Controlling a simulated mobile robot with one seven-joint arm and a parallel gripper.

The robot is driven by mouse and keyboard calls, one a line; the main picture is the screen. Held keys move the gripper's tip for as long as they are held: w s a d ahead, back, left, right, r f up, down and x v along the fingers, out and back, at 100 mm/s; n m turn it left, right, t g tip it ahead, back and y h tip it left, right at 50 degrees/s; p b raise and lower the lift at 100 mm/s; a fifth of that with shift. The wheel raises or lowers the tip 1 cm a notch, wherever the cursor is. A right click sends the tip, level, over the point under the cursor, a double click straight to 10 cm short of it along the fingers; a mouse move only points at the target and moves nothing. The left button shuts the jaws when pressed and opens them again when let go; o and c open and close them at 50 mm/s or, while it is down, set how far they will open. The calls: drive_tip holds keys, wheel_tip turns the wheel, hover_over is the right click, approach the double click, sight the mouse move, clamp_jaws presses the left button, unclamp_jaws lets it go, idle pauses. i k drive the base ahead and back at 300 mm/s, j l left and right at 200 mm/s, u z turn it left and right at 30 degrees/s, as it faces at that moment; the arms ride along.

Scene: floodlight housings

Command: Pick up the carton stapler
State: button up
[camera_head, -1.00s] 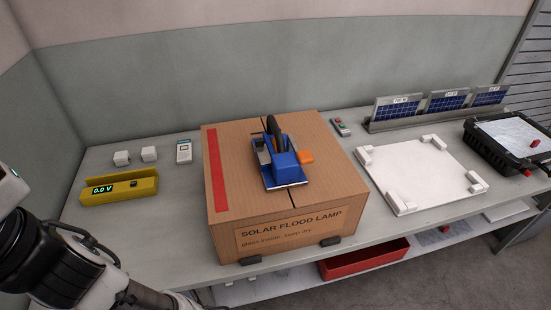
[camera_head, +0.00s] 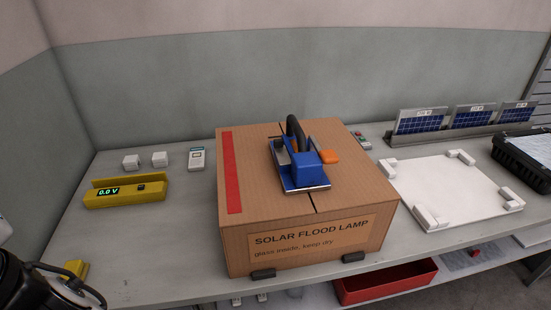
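The carton stapler (camera_head: 305,168) is blue with a black curved handle and a flat metal base. It stands on top of a closed cardboard carton (camera_head: 245,216) labelled "SOLAR FLOOD LAMP", close to the carton's centre seam. An orange piece (camera_head: 326,154) is beside it on its right. My gripper is not in view. Only part of my arm shows at the lower left edge, well away from the stapler.
A yellow meter (camera_head: 125,192), two white blocks and a small handheld device (camera_head: 196,159) are on the bench at left. A white board (camera_head: 450,193) with corner blocks lies at right. Solar panels and a black crate (camera_head: 525,158) stand beyond. A red bin (camera_head: 385,283) is below.

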sight(305, 173)
drive_tip(key=l+u, duration=0.2)
drive_tip(key=u, duration=0.15)
drive_tip(key=i+l+u, duration=0.1)
drive_tip(key=u, duration=0.2)
drive_tip(key=l+u, duration=0.55)
drive_tip(key=l, duration=0.25)
drive_tip(key=k+l+u, duration=0.2)
drive_tip(key=l, duration=0.7)
drive_tip(key=i+l, duration=0.15)
drive_tip(key=l, duration=0.35)
drive_tip(key=i, duration=0.2)
